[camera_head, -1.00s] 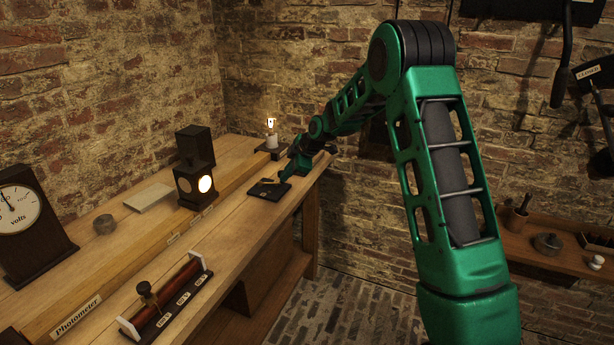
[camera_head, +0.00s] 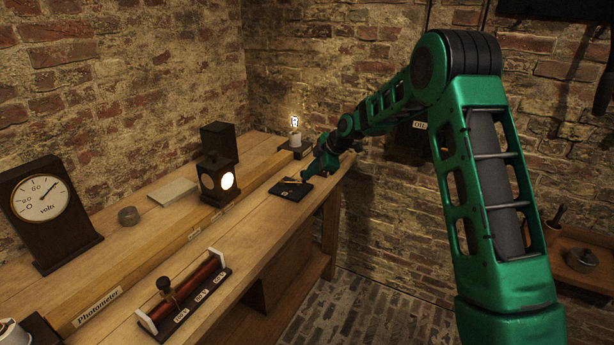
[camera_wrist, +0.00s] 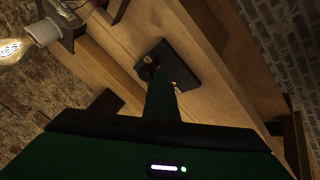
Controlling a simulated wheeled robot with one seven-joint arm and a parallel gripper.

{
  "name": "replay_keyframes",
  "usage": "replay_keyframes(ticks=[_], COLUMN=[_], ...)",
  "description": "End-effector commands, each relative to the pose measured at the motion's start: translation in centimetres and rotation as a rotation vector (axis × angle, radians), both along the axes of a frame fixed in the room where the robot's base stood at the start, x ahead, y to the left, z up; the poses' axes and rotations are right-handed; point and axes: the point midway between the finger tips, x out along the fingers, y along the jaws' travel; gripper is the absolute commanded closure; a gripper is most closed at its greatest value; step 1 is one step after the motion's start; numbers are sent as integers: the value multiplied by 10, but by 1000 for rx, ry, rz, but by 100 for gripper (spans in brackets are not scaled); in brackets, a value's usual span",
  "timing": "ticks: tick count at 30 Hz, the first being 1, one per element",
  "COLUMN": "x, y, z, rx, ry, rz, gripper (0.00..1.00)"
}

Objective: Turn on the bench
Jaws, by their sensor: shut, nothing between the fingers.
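The wooden bench (camera_head: 146,255) runs along the left wall. Near its far right end lies a small black switch base (camera_head: 288,193) with a thin brass-coloured lever (camera_head: 293,180). The base also shows in the wrist view (camera_wrist: 182,62). My gripper (camera_head: 303,178) is shut with nothing in it, low over the base and close beside the lever. In the wrist view the finger (camera_wrist: 160,98) partly hides the switch; I cannot tell whether it touches the lever. A bulb (camera_head: 295,122) glows at the bench's far end, and the photometer box (camera_head: 214,182) shows a bright round window.
A volts meter (camera_head: 45,205), a small round tin (camera_head: 128,216) and a pale book (camera_head: 172,191) stand along the bench's left. A slide resistor (camera_head: 185,293) lies near the front edge. A shelf with a pot (camera_head: 582,258) is at right. The brick floor (camera_head: 345,310) is clear.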

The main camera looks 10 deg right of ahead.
Motion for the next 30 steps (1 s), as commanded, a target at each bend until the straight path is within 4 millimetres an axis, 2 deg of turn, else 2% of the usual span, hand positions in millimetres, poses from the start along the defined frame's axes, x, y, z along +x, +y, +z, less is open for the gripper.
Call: replay_keyframes(ticks=[1,8,15,21,30], x=[1,-26,-50,-65,-74], y=[-6,1,-15,-26,-31], z=[0,2,43,69,82], rx=[-5,-2,-1,-1,-1], ry=[-5,1,0,1,4], rz=[-12,0,4,6,8], gripper=[100,100,100,100,100])
